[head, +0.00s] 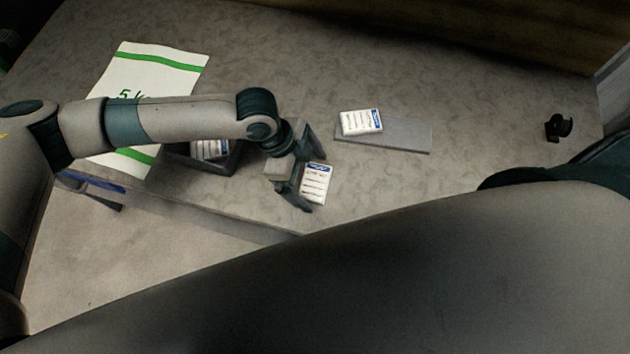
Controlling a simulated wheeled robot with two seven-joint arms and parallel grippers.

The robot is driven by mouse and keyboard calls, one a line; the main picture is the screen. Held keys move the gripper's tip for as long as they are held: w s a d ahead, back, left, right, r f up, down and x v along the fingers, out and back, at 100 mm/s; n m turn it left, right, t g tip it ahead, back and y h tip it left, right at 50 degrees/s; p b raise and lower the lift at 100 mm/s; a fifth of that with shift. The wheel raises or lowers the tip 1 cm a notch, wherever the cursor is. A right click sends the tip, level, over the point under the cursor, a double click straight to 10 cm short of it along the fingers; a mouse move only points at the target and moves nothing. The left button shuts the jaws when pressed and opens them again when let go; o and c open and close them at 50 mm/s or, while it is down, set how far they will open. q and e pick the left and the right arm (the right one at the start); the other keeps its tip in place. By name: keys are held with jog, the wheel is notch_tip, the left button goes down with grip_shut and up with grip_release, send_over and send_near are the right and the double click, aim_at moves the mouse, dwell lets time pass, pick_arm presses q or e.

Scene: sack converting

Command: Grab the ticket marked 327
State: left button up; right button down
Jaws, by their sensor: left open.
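Three white tickets with blue corners or headers are in the head view. One ticket (317,186) is at my left gripper, with a line of reddish print under its blue header. A second ticket (361,122) lies on the left end of a grey slab. A third ticket (209,149) is in a dark tray, partly hidden by my left arm. The numbers are too small to read surely. My left gripper (312,176) is open, its fingers on either side of the first ticket's left part. I cannot tell whether they touch it. My right gripper is out of view.
A white sack with green bands (165,68) lies at the back left under my left arm. The grey slab (408,134) is right of the left gripper. The dark tray (222,166) is left of it. A small black object (559,127) stands at the far right.

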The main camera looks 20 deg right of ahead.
aim_at(316, 182)
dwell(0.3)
pick_arm(q)
jog(key=c, duration=1.1)
jog(key=shift+c, duration=0.2)
jog(key=shift+r, duration=0.2)
jog(key=shift+r+p, duration=0.9)
jog(key=shift+p, duration=0.05)
jog(key=r+p, duration=0.2)
jog(key=d+r+p, duration=0.1)
jog(key=shift+s+r, duration=0.1)
jog(key=shift+s, duration=0.25)
jog(key=s+d+r+p, duration=0.4)
jog(key=s+d+r, duration=0.1)
jog(key=d, duration=0.3)
jog(key=shift+s+d+r+p, duration=0.35)
jog(key=shift+s+d+p, duration=0.05)
